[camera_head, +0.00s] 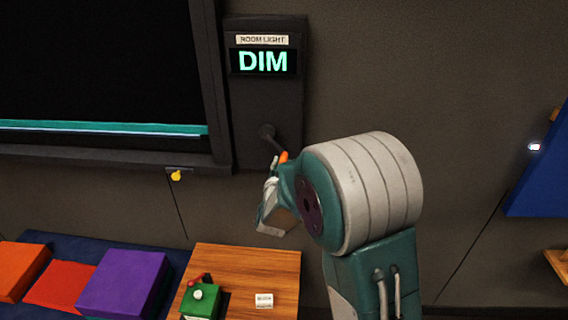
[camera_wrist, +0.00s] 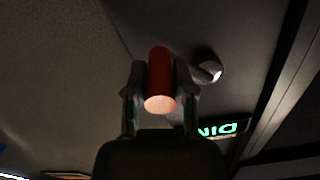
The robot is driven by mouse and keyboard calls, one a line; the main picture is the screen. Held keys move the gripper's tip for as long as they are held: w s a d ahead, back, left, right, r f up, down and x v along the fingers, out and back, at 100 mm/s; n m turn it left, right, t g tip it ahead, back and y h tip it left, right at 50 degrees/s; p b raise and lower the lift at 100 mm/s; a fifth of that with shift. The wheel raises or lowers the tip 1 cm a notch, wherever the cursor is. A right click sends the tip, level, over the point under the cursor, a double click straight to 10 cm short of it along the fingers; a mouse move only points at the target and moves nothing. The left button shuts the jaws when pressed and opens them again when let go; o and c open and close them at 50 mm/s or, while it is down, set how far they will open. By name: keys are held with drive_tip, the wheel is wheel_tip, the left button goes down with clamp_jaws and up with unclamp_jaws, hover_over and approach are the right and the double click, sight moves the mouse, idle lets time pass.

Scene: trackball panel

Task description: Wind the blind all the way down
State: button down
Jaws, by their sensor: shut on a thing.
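The blind (camera_head: 90,75) is a dark panel in a black frame at the upper left of the head view. A teal bar (camera_head: 110,128) runs across its lower part, a little above the frame's bottom sill. The crank (camera_head: 267,131) sticks out of a dark wall panel right of the frame; its round hub (camera_wrist: 208,68) shows in the wrist view. Its orange handle (camera_wrist: 160,78) lies between my fingers. My gripper (camera_wrist: 159,90) is shut on this handle. In the head view my gripper (camera_head: 276,168) is below the crank hub, and my arm partly hides it.
A lit display (camera_head: 263,62) reads DIM above the crank. A yellow knob (camera_head: 176,175) hangs below the frame. Below are a wooden board (camera_head: 235,262) with a green block (camera_head: 200,298), and orange, red and purple blocks (camera_head: 125,285). A blue panel (camera_head: 540,170) is at right.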

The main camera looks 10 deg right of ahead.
drive_tip(key=shift+w+a+f+m, duration=0.3)
drive_tip(key=shift+a+m, duration=0.55)
drive_tip(key=shift+m, duration=0.55)
drive_tip(key=shift+w+a+f+m, duration=0.3)
drive_tip(key=shift+a+m, duration=0.5)
drive_tip(key=shift+m, duration=0.6)
drive_tip(key=shift+w+a+f+m, duration=0.2)
drive_tip(key=shift+a+f+m, duration=0.15)
drive_tip(key=shift+a+m, duration=0.8)
drive_tip(key=shift+d+m, duration=0.25)
drive_tip(key=shift+d, duration=0.05)
drive_tip(key=shift+c, duration=2.2)
unclamp_jaws()
drive_tip(key=shift+s, duration=0.1)
drive_tip(key=v, duration=1.1)
drive_tip(key=shift+s+a, duration=0.25)
drive_tip(key=shift+s, duration=0.05)
